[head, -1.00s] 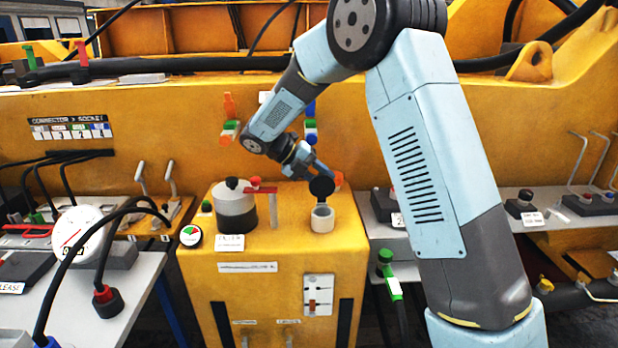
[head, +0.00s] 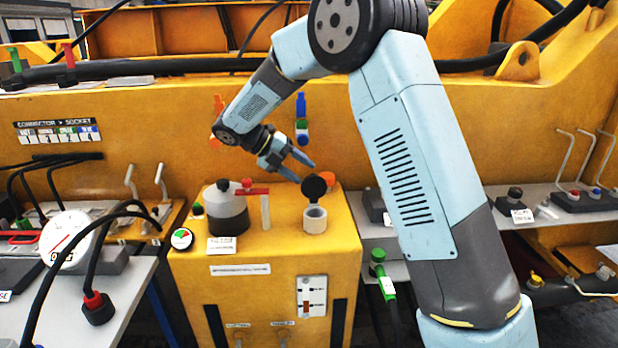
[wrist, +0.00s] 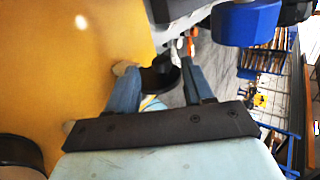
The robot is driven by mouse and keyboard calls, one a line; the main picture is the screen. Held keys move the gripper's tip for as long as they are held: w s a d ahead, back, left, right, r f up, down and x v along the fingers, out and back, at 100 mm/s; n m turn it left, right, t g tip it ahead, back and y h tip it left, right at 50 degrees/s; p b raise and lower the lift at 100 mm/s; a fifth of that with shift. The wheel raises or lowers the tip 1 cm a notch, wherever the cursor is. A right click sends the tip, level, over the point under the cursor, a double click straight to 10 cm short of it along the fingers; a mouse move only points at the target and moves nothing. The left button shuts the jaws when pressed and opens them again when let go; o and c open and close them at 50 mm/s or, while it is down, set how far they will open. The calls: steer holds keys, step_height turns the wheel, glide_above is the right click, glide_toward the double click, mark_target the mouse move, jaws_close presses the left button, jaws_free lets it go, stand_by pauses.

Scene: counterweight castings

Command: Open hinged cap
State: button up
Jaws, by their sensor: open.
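The black round hinged cap (head: 315,187) stands raised above the white filler neck (head: 315,220) on the yellow cabinet; the neck's mouth shows uncovered. My gripper (head: 305,172) is open, with its fingers spread just above and left of the cap in the head view. In the wrist view, a dark rounded piece, apparently the cap (wrist: 162,77), shows between the two blue fingers of my gripper (wrist: 161,84). I cannot tell whether a finger touches the cap.
A small round gauge (head: 181,239) is at the cabinet's left edge. A yellow wall rises behind. Cables and a large dial (head: 66,240) are farther left.

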steer(key=v, duration=0.8)
steer(key=shift+a, duration=0.25)
steer(key=shift+r, duration=0.15)
steer(key=s+d+r+m+y, duration=0.3)
steer(key=s+d+r+m, duration=0.2)
steer(key=s+d+m, duration=0.4)
steer(key=s+d+r+m+y, duration=0.2)
steer(key=s+d+r+m, duration=0.2)
steer(key=d+m, duration=0.45)
steer(key=s+d+f+m+t+y, duration=0.1)
steer(key=s+d+m+t+y, duration=0.1)
steer(key=s+d+m, duration=0.3)
steer(key=s+d+f+m+t+y, duration=0.2)
steer(key=s+d+m, duration=0.4)
steer(key=s+m, duration=0.7)
steer(key=shift+s+d+t+y, duration=0.2)
steer(key=shift+s+t+y, duration=0.35)
steer(key=shift+s, duration=0.25)
steer(key=shift+f+m, duration=0.1)
steer(key=shift+m, duration=0.15)
